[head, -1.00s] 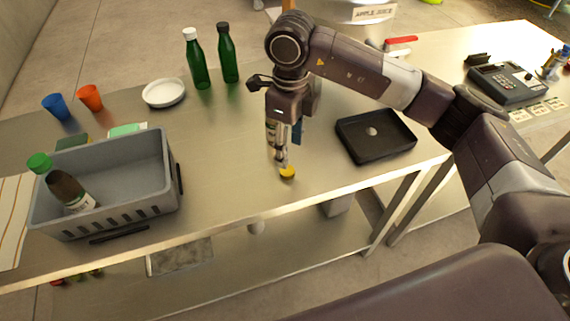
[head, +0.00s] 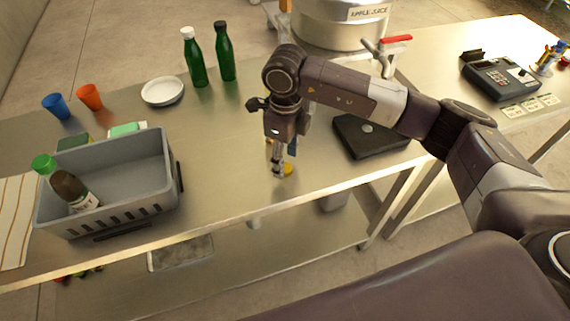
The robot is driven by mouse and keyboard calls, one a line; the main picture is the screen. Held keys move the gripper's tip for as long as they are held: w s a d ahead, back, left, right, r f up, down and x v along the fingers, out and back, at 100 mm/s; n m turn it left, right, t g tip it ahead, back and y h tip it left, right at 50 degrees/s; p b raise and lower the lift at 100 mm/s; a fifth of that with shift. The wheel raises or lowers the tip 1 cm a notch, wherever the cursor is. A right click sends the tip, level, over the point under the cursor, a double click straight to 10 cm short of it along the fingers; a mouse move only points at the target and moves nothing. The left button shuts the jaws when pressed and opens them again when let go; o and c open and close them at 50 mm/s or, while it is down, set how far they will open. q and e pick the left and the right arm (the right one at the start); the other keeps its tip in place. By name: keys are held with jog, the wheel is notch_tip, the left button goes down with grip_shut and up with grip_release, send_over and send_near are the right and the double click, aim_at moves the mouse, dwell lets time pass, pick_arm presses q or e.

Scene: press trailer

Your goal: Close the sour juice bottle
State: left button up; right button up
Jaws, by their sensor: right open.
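Part of something, perhaps a bottle, is mostly hidden behind this gripper. A dark-brown bottle with a green cap (head: 69,187) leans in the grey crate. Two green bottles stand at the back, one with a white cap (head: 194,62) and one with a black cap (head: 225,55). No label tells me which bottle is the sour juice. My left gripper is out of view.
The grey crate (head: 135,205) stands at the left front. A white plate (head: 162,91), blue cup (head: 56,105) and orange cup (head: 90,97) stand at the back left. The table between crate and gripper is clear.

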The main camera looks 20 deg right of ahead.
aim_at(285, 169)
jog(key=shift+f, duration=1.2)
jog(key=shift+c, duration=0.4)
jog(key=c, duration=0.7)
